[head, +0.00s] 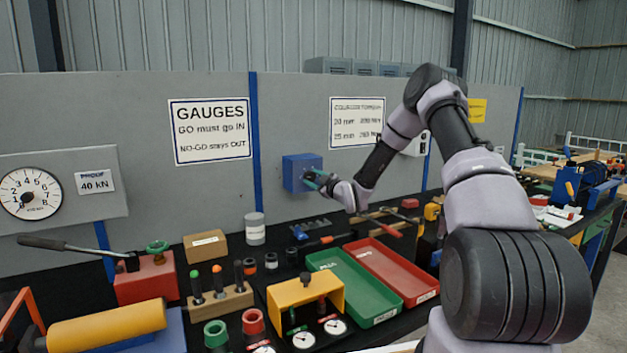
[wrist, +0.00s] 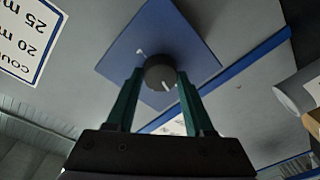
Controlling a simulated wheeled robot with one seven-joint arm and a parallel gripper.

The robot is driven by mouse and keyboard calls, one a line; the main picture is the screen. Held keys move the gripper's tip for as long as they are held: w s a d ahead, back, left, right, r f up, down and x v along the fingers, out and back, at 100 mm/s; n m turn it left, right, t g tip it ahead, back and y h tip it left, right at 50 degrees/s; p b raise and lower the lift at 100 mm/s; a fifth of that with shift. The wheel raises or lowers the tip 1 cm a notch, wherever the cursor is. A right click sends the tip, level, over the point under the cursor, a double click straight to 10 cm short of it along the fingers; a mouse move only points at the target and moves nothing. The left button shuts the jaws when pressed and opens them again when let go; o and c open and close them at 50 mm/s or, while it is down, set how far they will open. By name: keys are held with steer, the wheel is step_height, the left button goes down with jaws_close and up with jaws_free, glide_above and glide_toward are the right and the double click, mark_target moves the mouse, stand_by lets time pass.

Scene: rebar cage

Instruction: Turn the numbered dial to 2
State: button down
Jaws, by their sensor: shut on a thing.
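The dial is a round dark knob (wrist: 158,70) on the front of a blue box (head: 293,168), which is mounted on the grey panel. The box's blue face (wrist: 185,35) shows turned in the wrist view. My gripper (head: 317,181) reaches the box from the right. In the wrist view its two green fingers (wrist: 160,76) are shut on the knob, one on each side. A white line on the knob points toward the lower right of that view. A small white mark shows on the face, up and left of the knob. I cannot read any numbers.
Below the box, the black bench holds a green tray (head: 324,264), a red tray (head: 420,294), a yellow bridge block (head: 289,296) and a grey cylinder (head: 255,234). A GAUGES sign (head: 210,130) hangs left of the box. The air around the box is clear.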

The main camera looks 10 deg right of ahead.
steer(key=m, duration=0.4)
steer(key=shift+d+f+m+t, duration=0.1)
steer(key=shift+f+m+t, duration=0.05)
steer(key=shift+m+t, duration=0.2)
steer(key=shift+m+h, duration=0.3)
steer(key=shift+m, duration=1.85)
steer(key=shift+c, duration=1.4)
jaws_free()
steer(key=shift+s, duration=0.1)
steer(key=v, duration=1)
steer(key=shift+s+f, duration=0.15)
steer(key=shift+s, duration=0.15)
